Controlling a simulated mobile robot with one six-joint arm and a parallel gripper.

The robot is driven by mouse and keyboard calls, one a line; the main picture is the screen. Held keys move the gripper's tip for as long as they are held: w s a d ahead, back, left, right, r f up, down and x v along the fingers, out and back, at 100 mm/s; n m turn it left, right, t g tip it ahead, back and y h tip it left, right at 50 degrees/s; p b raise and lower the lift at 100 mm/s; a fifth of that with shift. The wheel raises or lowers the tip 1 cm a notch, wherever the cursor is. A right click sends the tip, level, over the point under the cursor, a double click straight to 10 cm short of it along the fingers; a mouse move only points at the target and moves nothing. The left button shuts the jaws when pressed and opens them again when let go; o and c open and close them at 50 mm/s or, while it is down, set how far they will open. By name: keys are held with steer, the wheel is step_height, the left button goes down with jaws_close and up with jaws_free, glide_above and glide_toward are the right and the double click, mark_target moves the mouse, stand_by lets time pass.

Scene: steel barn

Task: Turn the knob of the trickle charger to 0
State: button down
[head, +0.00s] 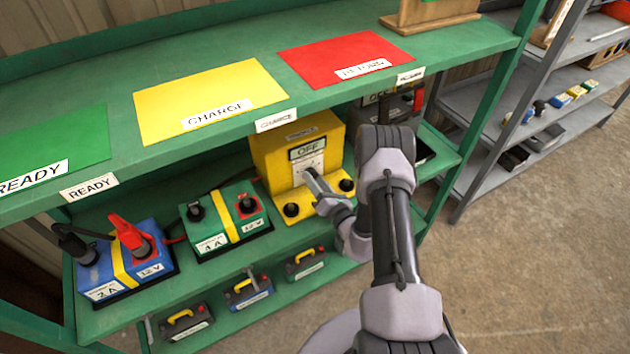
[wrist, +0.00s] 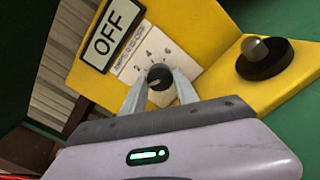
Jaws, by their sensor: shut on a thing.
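The yellow charger (head: 268,158) stands on the shelf under the counter, with a sign reading OFF (wrist: 115,32) above a white dial plate. Its small dark round knob (wrist: 159,76) sits on that plate, with the figures 2, 4 and 6 legible around it. My gripper (head: 310,176) reaches the plate from the front right. In the wrist view its two fingers (wrist: 159,84) are closed on either side of the knob. The knob's pointer is too small to read surely, and the plate's lower part is hidden by the fingers.
A black post (wrist: 264,58) on the yellow base is close to my right finger. The counter (head: 130,75) overhangs the shelf. Batteries (head: 248,290) stand below.

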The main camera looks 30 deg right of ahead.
steer(key=shift+n, duration=0.5)
steer(key=c, duration=0.9)
jaws_free()
steer(key=shift+c, duration=0.2)
steer(key=s+p, duration=0.4)
steer(key=s, duration=1.3)
steer(key=shift+s+d+p, duration=0.25)
steer(key=shift+d+p, duration=0.05)
